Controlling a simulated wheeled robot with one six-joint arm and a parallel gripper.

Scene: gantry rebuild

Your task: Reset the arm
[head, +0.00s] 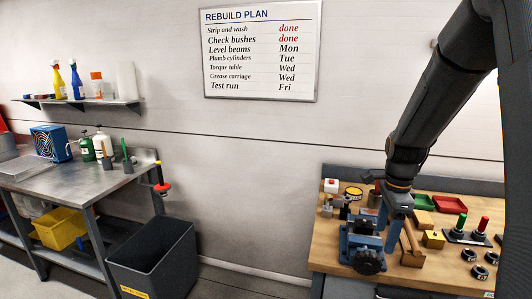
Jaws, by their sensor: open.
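My arm comes down from the upper right over the wooden workbench (325,245). My gripper (393,222) is at its lower end, pointing down, open, just beside and partly in front of a blue vise (362,240). I cannot tell whether the fingers touch the vise, and I see nothing held between them.
The workbench also holds a yellow block (433,239), green and red handles on a dark stand (466,238), black rings (469,255), and green (423,202) and red (454,205) trays. A grey bin (150,262) stands by the metal table (75,178) at left.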

